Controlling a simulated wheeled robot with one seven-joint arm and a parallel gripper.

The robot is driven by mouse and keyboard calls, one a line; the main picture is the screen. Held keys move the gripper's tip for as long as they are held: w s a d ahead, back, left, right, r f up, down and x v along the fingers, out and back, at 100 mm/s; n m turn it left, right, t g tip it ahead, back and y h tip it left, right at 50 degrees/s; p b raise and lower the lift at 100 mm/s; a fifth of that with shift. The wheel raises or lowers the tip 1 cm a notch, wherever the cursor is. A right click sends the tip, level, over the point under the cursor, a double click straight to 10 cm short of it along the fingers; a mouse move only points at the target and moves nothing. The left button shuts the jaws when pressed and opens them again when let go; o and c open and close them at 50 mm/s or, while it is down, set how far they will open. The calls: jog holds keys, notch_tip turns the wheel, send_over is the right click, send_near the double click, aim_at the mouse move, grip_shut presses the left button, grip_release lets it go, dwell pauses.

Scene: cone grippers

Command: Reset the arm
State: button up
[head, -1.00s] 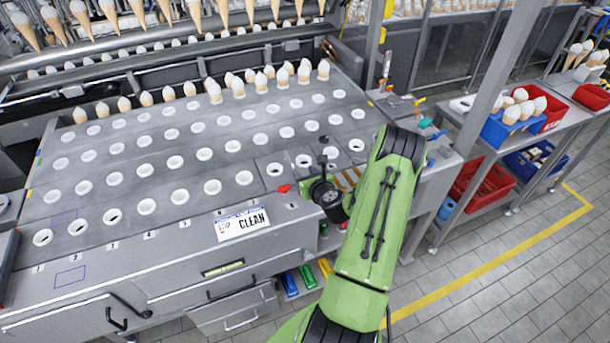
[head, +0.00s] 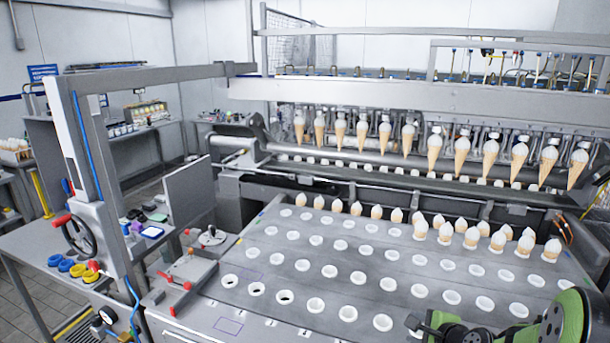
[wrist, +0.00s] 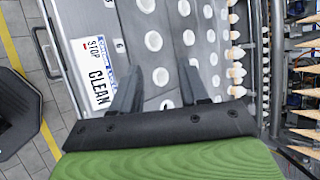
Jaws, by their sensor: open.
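My green arm (head: 572,318) shows at the bottom right of the head view, with a dark part of its end beside it at the lower edge. In the wrist view my gripper (wrist: 160,82) has its two dark fingers spread apart with nothing between them. It is above the grey plate (wrist: 130,45) with white ring holes. The fingertips look clear of the rings. The STOP CLEAN sign (wrist: 97,72) lies left of the fingers in the wrist view.
Cones stand in the back rows of the plate (head: 400,262), and several cones (head: 434,150) hang in a row behind it. A side bench (head: 150,262) with a valve wheel and red-handled clamps stands at the left. A yellow floor line (wrist: 12,45) runs at the left of the wrist view.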

jog(key=s+a+r+n+g, duration=0.3)
jog(key=s+a+r+n, duration=0.5)
jog(key=s+a+n, duration=0.3)
jog(key=s+a+r+n+g+h+b, duration=0.1)
jog(key=s+a+r+n, duration=0.1)
jog(key=s+n, duration=0.8)
jog(key=s+a, duration=0.1)
jog(key=s, duration=0.4)
jog(key=shift+s+a+r+g+b, duration=0.15)
jog(key=shift+a+r+g+b, duration=0.05)
jog(key=shift+g+b, duration=0.1)
jog(key=shift+s, duration=0.1)
